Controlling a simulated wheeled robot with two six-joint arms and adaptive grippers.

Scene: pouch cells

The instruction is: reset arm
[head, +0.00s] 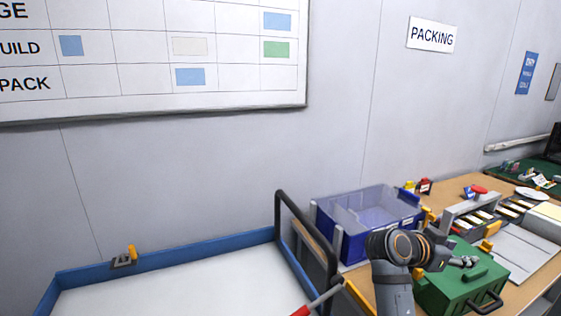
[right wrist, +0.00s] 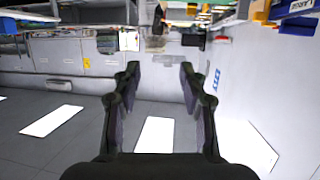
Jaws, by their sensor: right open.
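My right arm rises at the lower right of the head view, and its gripper (head: 464,262) reaches to the right above the green box (head: 460,283). In the right wrist view the right gripper (right wrist: 158,80) shows two dark fingers spread apart with nothing between them. The wrist view looks across the room, with floor, wall and shelving behind the fingers. My left gripper is not in the head view.
A blue bin with clear upper walls (head: 352,235) stands on the wooden bench, left of the green box. A grey rack (head: 470,208) and papers lie further right. A white-topped cart with blue rim (head: 165,262) and black handle (head: 327,245) fills the lower left.

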